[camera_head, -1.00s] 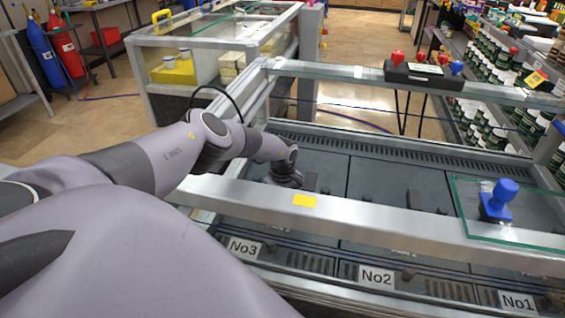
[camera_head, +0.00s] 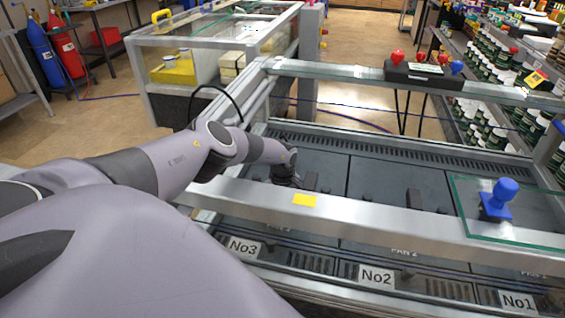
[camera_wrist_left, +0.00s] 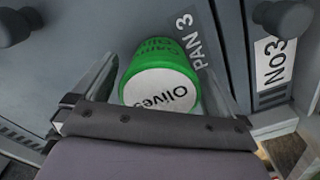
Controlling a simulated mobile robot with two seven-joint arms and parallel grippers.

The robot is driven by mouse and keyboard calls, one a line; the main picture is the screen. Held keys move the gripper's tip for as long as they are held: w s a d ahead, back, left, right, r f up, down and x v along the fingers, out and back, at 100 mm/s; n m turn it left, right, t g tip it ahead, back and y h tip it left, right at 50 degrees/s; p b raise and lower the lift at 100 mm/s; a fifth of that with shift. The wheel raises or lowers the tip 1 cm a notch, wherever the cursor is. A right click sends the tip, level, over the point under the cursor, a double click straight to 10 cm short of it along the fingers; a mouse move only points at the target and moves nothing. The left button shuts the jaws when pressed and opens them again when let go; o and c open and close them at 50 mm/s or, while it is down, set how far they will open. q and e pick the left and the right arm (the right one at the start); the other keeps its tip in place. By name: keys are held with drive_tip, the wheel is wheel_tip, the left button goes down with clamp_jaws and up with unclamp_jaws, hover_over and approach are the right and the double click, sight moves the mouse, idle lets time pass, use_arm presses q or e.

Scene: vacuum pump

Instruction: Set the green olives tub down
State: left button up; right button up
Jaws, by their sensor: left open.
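The green olives tub (camera_wrist_left: 163,78) shows in the left wrist view, with a white lid marked "Olives". It is at the dark panel labelled PAN 3 (camera_wrist_left: 203,88). My left gripper (camera_wrist_left: 160,68) is open, with one finger on each side of the tub; I cannot tell whether either touches it. In the head view my left arm reaches over the metal frame to the No3 section, and the gripper (camera_head: 287,178) is partly hidden behind the front bar. The tub cannot be made out there. My right gripper is not in view.
A metal front bar (camera_head: 350,215) with a yellow sticker runs across the machine. A blue-handled glass lid (camera_head: 498,200) lies at the right. Dark knobs (camera_wrist_left: 283,17) stand near the tub. Other dark panels (camera_head: 385,185) lie to the right.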

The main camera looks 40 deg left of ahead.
use_arm(q)
wheel_tip(320, 180, up, 12)
drive_tip(key=shift+r, duration=0.15)
idle(0.6)
idle(0.4)
